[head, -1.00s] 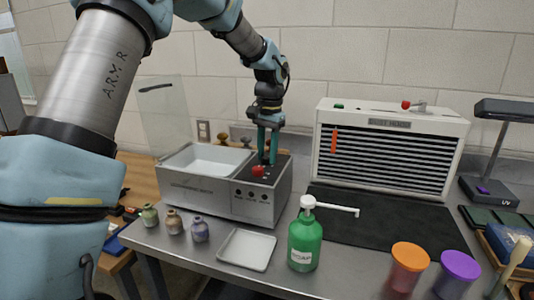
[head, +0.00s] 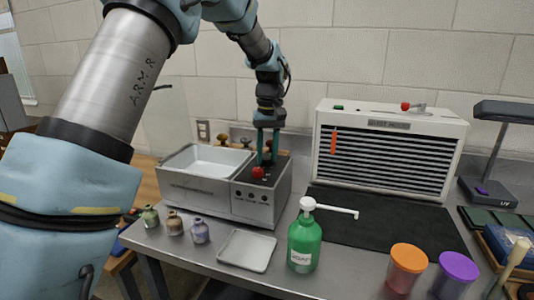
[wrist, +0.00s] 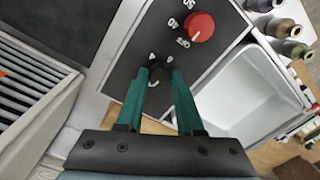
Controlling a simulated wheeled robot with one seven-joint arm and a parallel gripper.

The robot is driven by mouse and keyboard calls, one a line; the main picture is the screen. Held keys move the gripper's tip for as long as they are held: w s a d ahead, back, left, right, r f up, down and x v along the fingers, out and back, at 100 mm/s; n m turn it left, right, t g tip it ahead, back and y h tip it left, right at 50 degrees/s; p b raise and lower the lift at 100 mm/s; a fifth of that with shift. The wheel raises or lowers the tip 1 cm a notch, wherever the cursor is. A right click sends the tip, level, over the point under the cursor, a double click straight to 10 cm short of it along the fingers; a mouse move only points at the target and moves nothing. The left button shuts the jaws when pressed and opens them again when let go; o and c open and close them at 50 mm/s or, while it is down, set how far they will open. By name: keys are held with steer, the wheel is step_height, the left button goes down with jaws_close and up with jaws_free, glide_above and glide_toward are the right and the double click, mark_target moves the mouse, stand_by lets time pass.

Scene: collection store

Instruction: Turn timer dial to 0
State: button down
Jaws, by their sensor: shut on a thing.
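The bath unit (head: 190,193) is a grey metal box with a white basin on the left and a dark control panel (head: 246,176) on its right. A red knob (head: 258,173) stands on the panel; in the wrist view the red knob (wrist: 201,27) has white numbers beside it. My gripper (head: 267,163) points down at the panel behind the red knob. In the wrist view my gripper (wrist: 160,72) has its green fingers shut on a dark dial (wrist: 157,72) with small white marks around it. The fingers hide most of this dial, so its setting cannot be read.
Several small jars (head: 174,223), a white tray (head: 246,250) and a green soap bottle (head: 303,241) stand in front of the unit. A white slatted cabinet (head: 388,150) stands to the right behind a black mat (head: 376,222). Orange (head: 406,266) and purple-lidded (head: 454,273) jars are at front right.

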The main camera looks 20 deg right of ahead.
mark_target(268, 158)
steer(key=shift+n, duration=0.6)
steer(key=c, duration=0.5)
jaws_free()
steer(key=shift+c, duration=0.2)
step_height(268, 158, up, 11)
steer(key=b, duration=0.2)
steer(key=shift+d, duration=0.3)
steer(key=shift+a+f, duration=0.1)
steer(key=shift+f, duration=0.05)
